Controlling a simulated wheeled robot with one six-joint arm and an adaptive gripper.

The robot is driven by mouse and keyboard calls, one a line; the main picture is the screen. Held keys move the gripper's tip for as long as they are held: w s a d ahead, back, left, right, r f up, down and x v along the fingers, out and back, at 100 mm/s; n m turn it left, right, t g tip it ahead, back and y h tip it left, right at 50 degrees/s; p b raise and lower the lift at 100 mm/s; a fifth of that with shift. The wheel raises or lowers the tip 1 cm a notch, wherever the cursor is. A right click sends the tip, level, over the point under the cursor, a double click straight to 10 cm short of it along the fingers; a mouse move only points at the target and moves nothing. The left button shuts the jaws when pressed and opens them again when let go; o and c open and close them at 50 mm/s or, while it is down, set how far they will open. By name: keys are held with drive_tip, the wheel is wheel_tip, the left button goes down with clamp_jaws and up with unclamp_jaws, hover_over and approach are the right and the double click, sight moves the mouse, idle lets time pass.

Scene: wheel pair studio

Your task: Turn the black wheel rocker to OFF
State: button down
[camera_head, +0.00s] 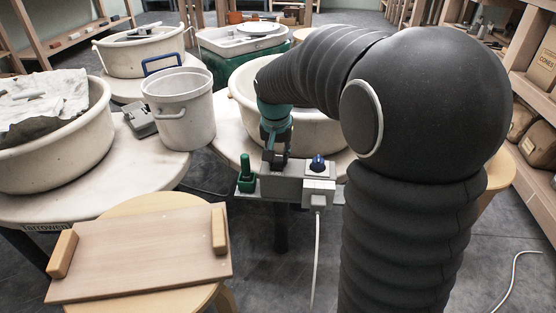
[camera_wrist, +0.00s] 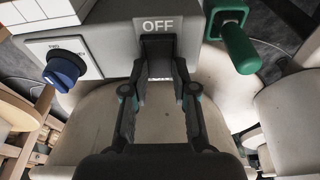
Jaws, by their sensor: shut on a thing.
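The grey control box (camera_head: 275,186) sits at the near edge of the middle wheel. In the wrist view, its top edge carries a plate marked OFF (camera_wrist: 157,25). The black rocker (camera_wrist: 158,47) is at that plate, between my fingertips. My gripper (camera_head: 276,150) reaches down onto the box from above. In the wrist view, my gripper (camera_wrist: 160,72) is shut on the black rocker, one finger on each side. The rocker's tilt cannot be told, as the fingers partly cover it.
A green lever handle (camera_head: 246,172) stands left of the box, and a blue knob (camera_head: 318,163) on a white plate stands right; both are close to my gripper. A white cable (camera_head: 317,250) hangs below. A wooden board (camera_head: 140,255) lies on a stool at front left. A bucket (camera_head: 181,110) stands behind.

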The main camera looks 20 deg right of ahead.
drive_tip(key=shift+s+t+h, duration=0.1)
drive_tip(key=shift+t+h, duration=0.2)
drive_tip(key=shift+t, duration=0.2)
drive_tip(key=c, duration=0.9)
unclamp_jaws()
drive_tip(key=v, duration=1.2)
